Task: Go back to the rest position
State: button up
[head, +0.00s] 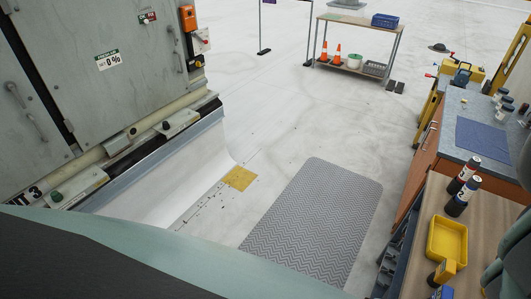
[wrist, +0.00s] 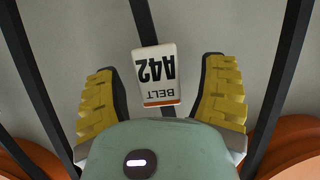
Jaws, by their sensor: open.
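My gripper (wrist: 162,85) shows in the wrist view, with its two yellow ridged fingers spread apart. A white tag (wrist: 157,75) printed "BELT A42", with an orange-red band along one edge, appears upside down between the fingers. I see a gap on both sides of it, and I cannot tell how far beyond the fingertips it is. Dark straps or bars run behind and beside it over a grey surface. The gripper is not visible in the head view, where a pale green part of my own body crosses the lower left.
A large grey cabinet (head: 90,75) stands at left. A grey mat (head: 315,220) and a yellow patch (head: 239,178) lie on the floor. A workbench (head: 435,215) with a yellow tray (head: 447,240) is at right. A cart (head: 357,22) stands at the back.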

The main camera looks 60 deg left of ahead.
grip_shut()
dwell(0.6)
